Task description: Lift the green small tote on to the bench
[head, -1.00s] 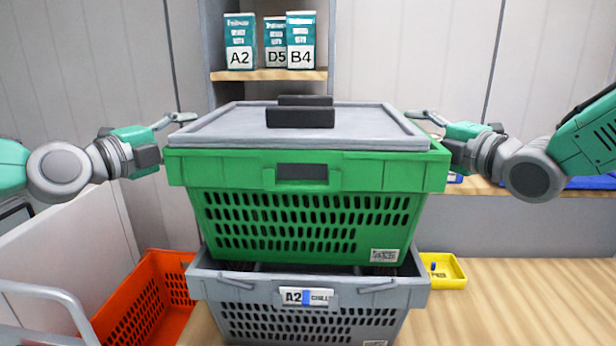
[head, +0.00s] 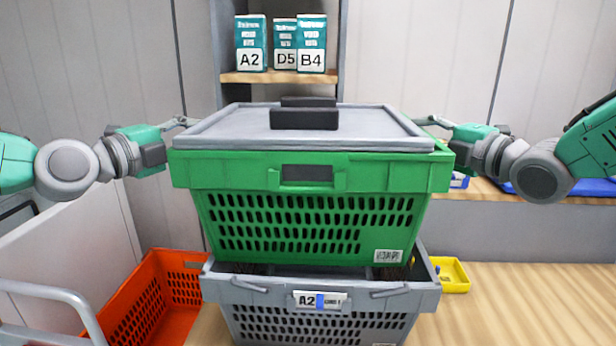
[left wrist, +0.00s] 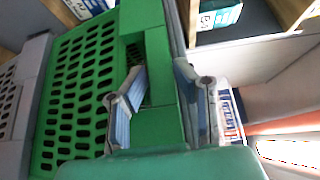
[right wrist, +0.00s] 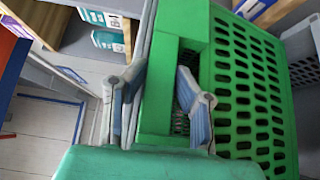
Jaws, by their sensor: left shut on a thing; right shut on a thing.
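The green tote (head: 310,220) with a grey lid (head: 300,130) and a black block on top is upright, just above the grey tote (head: 320,300) labelled A2. Its lower part overlaps the grey tote's open top; I cannot tell if they touch. My left gripper (head: 180,124) is shut on the green tote's left end; in the left wrist view its fingers (left wrist: 155,92) straddle the rim, one in the handle opening. My right gripper (head: 432,122) is shut on the right end the same way, as the right wrist view shows at its fingers (right wrist: 160,92).
The wooden bench (head: 520,290) has clear surface at right. An orange tote (head: 165,290) is at lower left beside a grey rail (head: 60,295). A shelf (head: 275,77) with labelled boxes stands behind.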

